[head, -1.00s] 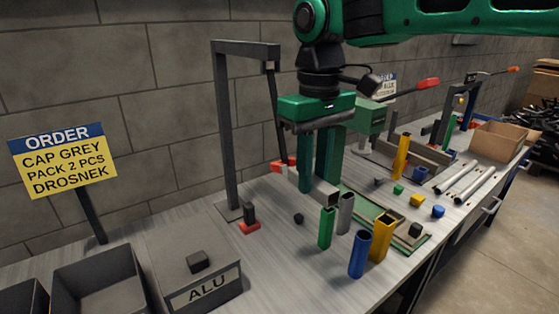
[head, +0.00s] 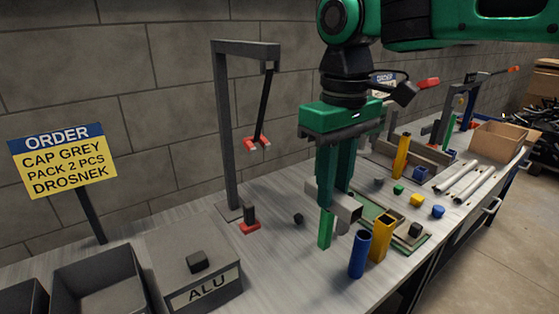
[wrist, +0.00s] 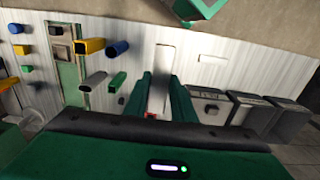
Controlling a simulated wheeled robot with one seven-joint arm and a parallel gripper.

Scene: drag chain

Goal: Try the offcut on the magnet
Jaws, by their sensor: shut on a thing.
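My gripper (head: 335,186) is shut on a grey square-section offcut (head: 341,204), held level above the bench with its open end toward the lower right. In the wrist view, the pale offcut (wrist: 160,92) shows between the green fingers. The red magnet (head: 258,143) hangs on a dark rod from a dark gallows post (head: 226,130). It is left of my gripper, clearly apart from the offcut, and the rod tilts to the left.
A green tube (head: 325,230), blue tube (head: 358,254) and yellow tube (head: 381,238) stand below and beside the offcut. A red-based dark block (head: 249,220) is at the post's foot. The ALU box (head: 205,285) is front left. The bench between is mostly clear.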

